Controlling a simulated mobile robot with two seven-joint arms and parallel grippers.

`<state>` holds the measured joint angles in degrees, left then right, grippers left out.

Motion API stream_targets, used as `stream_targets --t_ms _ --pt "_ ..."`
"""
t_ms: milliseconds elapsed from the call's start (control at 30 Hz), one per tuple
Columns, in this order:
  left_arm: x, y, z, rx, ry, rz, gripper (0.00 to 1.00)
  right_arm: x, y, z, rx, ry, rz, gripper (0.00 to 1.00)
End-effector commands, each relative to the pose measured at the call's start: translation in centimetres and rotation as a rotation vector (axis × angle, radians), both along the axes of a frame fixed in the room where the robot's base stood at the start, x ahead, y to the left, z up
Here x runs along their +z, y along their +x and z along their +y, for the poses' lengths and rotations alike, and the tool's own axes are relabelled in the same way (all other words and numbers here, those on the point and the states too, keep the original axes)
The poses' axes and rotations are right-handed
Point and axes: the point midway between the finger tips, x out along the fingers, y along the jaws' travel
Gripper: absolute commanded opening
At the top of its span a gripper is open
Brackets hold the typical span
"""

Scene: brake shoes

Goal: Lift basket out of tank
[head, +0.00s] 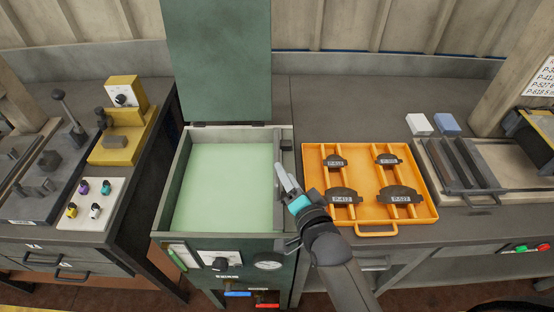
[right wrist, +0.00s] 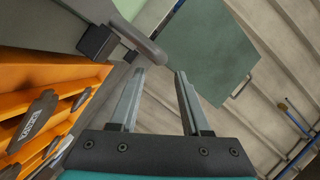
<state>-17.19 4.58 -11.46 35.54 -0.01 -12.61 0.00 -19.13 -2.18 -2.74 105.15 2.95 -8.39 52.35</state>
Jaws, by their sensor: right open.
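The tank (head: 166,188) is a dark green box filled with pale green liquid (head: 222,190), and its lid (head: 218,60) stands open behind it. I cannot make out a basket under the liquid. A grey bar (head: 277,147) runs along the tank's right side; what looks like this bar shows in the right wrist view (right wrist: 136,38), beside a black block. My right gripper (head: 285,176) is at the tank's right edge, close to the bar. Its fingers also show in the right wrist view (right wrist: 160,76), apart and with nothing between them. Whether they touch the bar is unclear. My left gripper is out of view.
An orange tray (head: 370,213) with several dark brake shoes lies on the bench right of the tank. A gauge (head: 268,261) and a dial are on the tank's front. A yellow device (head: 125,135) and a panel of coloured knobs (head: 104,187) stand left.

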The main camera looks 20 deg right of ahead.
Motion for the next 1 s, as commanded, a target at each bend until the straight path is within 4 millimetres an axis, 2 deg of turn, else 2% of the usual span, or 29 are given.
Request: stream_targets --t_ms 200,433,600,900,1000 --pt "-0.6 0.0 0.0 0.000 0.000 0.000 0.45 -0.8 3.6 0.2 0.000 -0.001 0.000 0.47" --pt "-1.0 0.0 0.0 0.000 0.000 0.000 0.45 -1.4 6.2 0.3 0.000 -0.001 0.001 0.47" --pt "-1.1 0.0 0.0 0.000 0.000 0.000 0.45 -1.6 7.0 0.4 0.001 -0.001 0.001 0.47" --pt "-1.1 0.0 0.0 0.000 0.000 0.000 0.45 -1.6 7.1 0.4 0.001 -0.001 0.001 0.47" --pt "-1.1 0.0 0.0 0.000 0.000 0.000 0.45 -1.6 7.1 0.4 0.001 -0.001 0.001 0.36"
